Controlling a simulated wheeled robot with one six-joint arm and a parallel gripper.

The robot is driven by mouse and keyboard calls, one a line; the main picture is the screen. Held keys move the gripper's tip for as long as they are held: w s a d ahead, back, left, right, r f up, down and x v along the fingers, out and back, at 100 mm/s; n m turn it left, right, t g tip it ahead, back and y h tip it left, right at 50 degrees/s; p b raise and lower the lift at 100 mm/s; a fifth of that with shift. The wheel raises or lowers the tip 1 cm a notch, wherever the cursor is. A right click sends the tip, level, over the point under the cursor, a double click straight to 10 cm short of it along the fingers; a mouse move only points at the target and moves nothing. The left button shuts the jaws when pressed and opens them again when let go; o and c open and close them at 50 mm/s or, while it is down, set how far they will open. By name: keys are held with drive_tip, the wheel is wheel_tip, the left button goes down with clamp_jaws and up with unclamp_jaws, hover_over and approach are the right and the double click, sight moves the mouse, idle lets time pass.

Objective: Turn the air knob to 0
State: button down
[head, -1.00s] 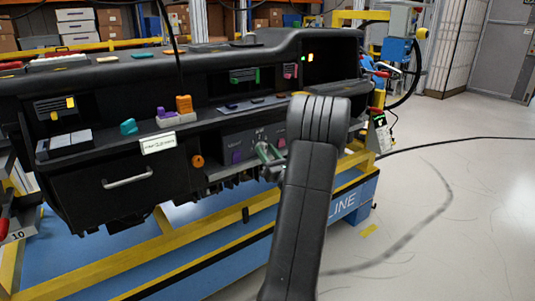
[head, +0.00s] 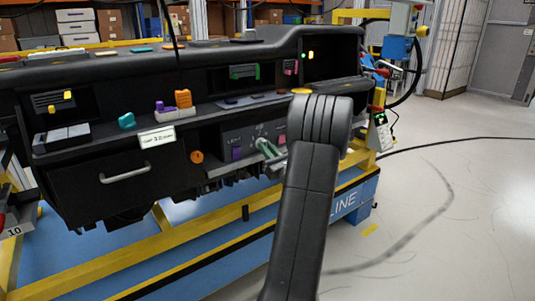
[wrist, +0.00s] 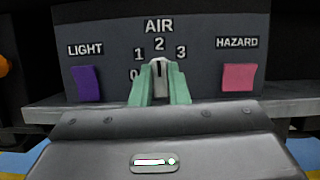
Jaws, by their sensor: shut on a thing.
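The air knob (wrist: 158,72) is a grey knob with a pale pointer mark, in the middle of the dark control panel (wrist: 110,58). Its pointer stands about upright, toward the 2 on the scale; the 0 at lower left is partly hidden by a finger. My gripper (wrist: 160,90) is shut on the knob, with one green fingertip on each side. In the head view my gripper (head: 270,149) reaches the panel from the front, and the knob is mostly hidden there by the fingers.
A purple LIGHT button (wrist: 87,84) lies left of the knob and a pink HAZARD button (wrist: 238,78) right of it. A ledge (wrist: 290,102) runs below the panel. A drawer with a handle (head: 124,173) and an orange round knob (head: 197,157) are farther left.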

drive_tip(key=shift+d+n+g+y+b, duration=0.1)
drive_tip(key=shift+n+g+y+b, duration=0.2)
drive_tip(key=shift+n+g+b, duration=2.25)
drive_tip(key=shift+a+n+g+y+b, duration=0.1)
drive_tip(key=shift+n+g+y+b, duration=0.15)
drive_tip(key=shift+n, duration=4.45)
drive_tip(key=shift+d+n+g+y+b, duration=0.1)
drive_tip(key=shift+n+g+y+b, duration=0.25)
drive_tip(key=shift+n+g+b, duration=2.2)
drive_tip(key=shift+n+t+p, duration=1)
drive_tip(key=shift+n+t, duration=0.2)
drive_tip(key=shift+t, duration=0.05)
drive_tip(key=c, duration=1.4)
unclamp_jaws()
drive_tip(key=shift+r, duration=0.1)
drive_tip(key=p+v, duration=0.3)
drive_tip(key=v, duration=1)
drive_tip(key=shift+d, duration=0.4)
